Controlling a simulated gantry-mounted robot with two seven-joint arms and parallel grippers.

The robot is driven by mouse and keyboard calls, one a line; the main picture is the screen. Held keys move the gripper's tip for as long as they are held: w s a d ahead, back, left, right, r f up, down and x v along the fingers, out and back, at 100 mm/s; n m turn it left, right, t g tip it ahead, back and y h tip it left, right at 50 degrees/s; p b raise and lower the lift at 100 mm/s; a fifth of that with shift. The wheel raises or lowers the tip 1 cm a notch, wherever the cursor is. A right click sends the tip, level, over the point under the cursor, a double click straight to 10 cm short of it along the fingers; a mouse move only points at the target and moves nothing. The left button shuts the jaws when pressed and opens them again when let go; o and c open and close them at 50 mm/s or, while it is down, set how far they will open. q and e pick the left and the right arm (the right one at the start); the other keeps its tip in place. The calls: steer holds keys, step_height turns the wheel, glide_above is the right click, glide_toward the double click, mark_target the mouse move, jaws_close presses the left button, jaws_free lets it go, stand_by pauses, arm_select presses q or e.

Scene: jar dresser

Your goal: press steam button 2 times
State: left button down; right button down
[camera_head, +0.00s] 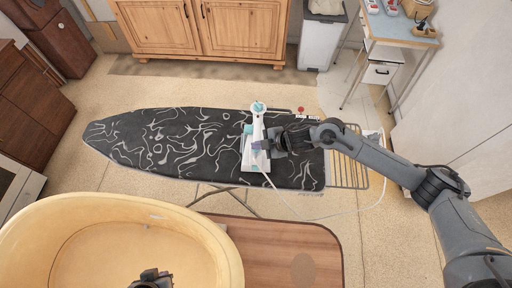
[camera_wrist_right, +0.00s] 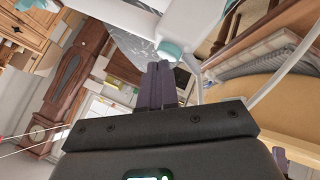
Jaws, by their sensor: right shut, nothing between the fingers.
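A white and teal iron (camera_head: 257,120) is on the black patterned ironing board (camera_head: 170,140), near its right end. My right gripper (camera_head: 260,145) is at the iron's near end, coming from the right, with its purple fingers shut and empty. In the right wrist view the white iron (camera_wrist_right: 190,22) crosses the top. A teal part (camera_wrist_right: 170,50) of it lies just beyond the shut fingertips (camera_wrist_right: 160,66); I cannot tell whether they touch, or whether this part is the steam button. A dark piece of my left arm or gripper (camera_head: 152,278) shows at the bottom edge.
A white cord (camera_head: 330,216) runs from the iron to the right. A wire rack (camera_head: 345,155) is at the board's right end. A large yellow tub (camera_head: 215,235) and a brown wooden surface (camera_head: 285,250) are in front. The board's left half is clear.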

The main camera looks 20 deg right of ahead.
steer(key=shift+f, duration=0.3)
stand_by(0.4)
steer(key=shift+r, duration=0.2)
steer(key=shift+r+p, duration=0.55)
steer(key=shift+p, duration=0.1)
steer(key=shift+r, duration=0.15)
step_height(320, 180, up, 5)
steer(key=p, duration=0.5)
